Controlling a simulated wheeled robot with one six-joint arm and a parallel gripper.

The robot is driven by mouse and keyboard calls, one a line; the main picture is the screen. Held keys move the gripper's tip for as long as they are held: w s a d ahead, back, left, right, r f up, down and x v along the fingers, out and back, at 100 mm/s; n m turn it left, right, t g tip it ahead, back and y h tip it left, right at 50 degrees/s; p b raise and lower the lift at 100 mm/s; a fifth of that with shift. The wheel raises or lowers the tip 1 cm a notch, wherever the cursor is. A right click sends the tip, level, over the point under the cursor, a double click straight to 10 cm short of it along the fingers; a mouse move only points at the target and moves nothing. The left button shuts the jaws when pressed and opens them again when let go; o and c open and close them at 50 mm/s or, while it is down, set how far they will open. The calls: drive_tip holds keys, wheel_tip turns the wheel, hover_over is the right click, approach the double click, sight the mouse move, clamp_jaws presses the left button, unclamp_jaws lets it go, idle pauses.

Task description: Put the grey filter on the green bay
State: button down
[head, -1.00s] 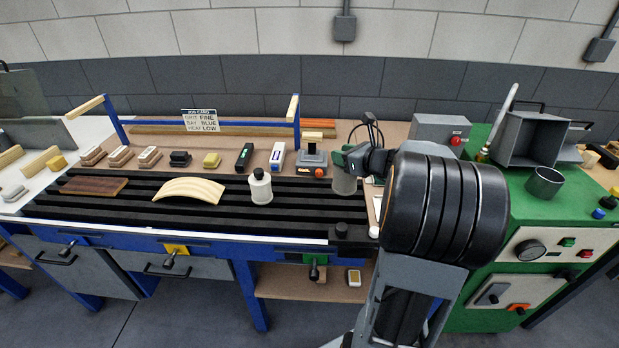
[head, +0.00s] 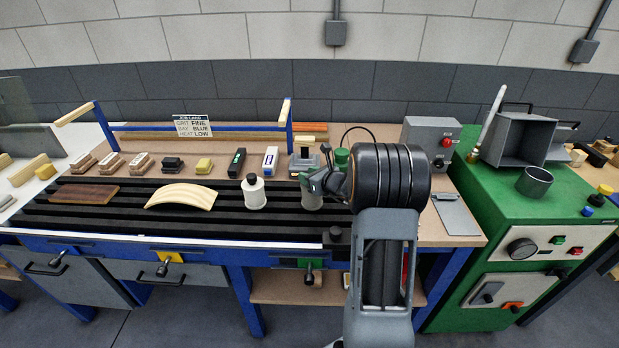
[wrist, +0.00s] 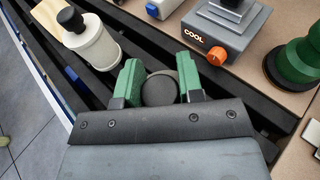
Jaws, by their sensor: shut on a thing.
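The grey filter, a short grey cylinder (head: 312,202), is between the green fingers of my gripper (wrist: 154,90). Its round top (wrist: 159,90) shows between them in the wrist view. My gripper points down over the right part of the black slatted bed (head: 110,215); I cannot tell whether the filter touches the slats. A green plate (head: 311,264) with a dark handle is on the bench front below and is the only green bay-like marking I see. A yellow plate (head: 171,256) is farther left.
A white bottle with a black cap (head: 254,193) stands close left of the filter. A grey block marked COOL (wrist: 225,35) and a green knobbed piece (wrist: 298,62) stand behind and to the right. A curved cream piece (head: 181,196) lies farther left. A job card (head: 192,125) stands at the back.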

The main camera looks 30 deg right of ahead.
drive_tip(key=shift+f, duration=0.25)
drive_tip(key=c, duration=0.8)
unclamp_jaws()
drive_tip(key=shift+o, duration=0.2)
